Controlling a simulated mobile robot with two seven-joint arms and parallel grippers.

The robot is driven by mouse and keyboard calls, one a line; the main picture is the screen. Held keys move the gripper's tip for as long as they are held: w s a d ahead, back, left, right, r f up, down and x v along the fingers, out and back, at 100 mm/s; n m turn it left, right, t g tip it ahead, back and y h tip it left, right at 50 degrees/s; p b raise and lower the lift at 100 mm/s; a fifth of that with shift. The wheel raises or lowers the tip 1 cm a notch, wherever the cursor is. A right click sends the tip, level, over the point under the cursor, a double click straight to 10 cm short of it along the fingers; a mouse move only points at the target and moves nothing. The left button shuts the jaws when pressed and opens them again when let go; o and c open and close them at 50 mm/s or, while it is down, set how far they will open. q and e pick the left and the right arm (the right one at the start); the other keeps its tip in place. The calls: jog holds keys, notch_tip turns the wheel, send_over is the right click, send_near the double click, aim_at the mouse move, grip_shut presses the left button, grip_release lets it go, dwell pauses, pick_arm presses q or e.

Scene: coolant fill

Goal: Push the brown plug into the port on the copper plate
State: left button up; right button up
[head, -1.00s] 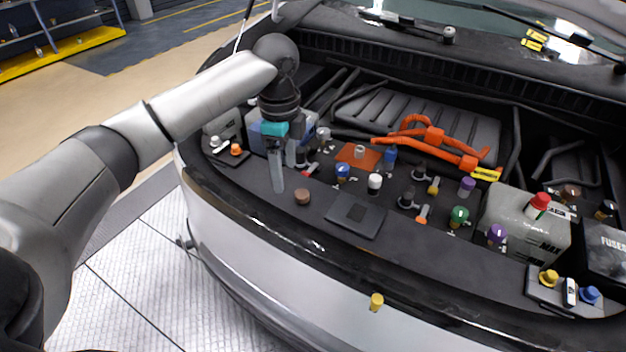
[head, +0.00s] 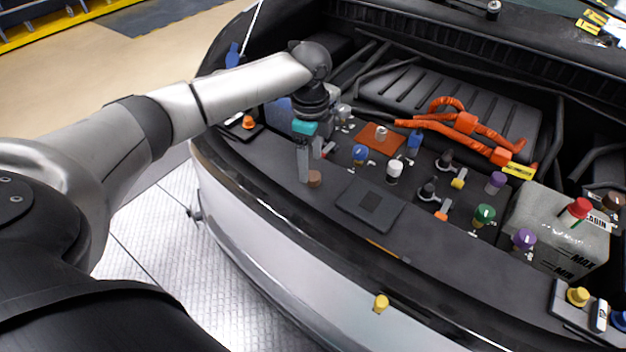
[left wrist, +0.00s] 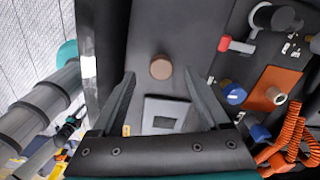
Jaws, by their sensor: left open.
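The brown plug (head: 314,178) stands on the dark front panel of the engine bay, and its round top (left wrist: 160,67) shows in the left wrist view. My left gripper (head: 309,172) points down at the plug; one finger partly overlaps it in the head view. In the left wrist view the open, empty fingers (left wrist: 160,78) lie either side of the plug's line, with the plug just past the tips. The copper plate (head: 367,138) is to the right and behind, also in the left wrist view (left wrist: 265,80). A grey cylindrical port (head: 381,132) stands up from it.
A blue cap (head: 360,153) and a white cap (head: 394,170) stand near the plate. A flat black square pad (head: 368,206) lies right of the plug. Orange hoses (head: 465,125) run behind the plate. A yellow cap (head: 381,303) is on the front edge.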

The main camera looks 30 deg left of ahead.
aim_at(314, 175)
pick_arm(q)
jog(key=f, duration=0.1)
jog(key=f+b, duration=0.1)
jog(key=f, duration=0.3)
jog(key=shift+w+d+f, duration=0.1)
jog(key=shift+d+f, duration=0.05)
jog(key=shift+d, duration=0.15)
grip_shut()
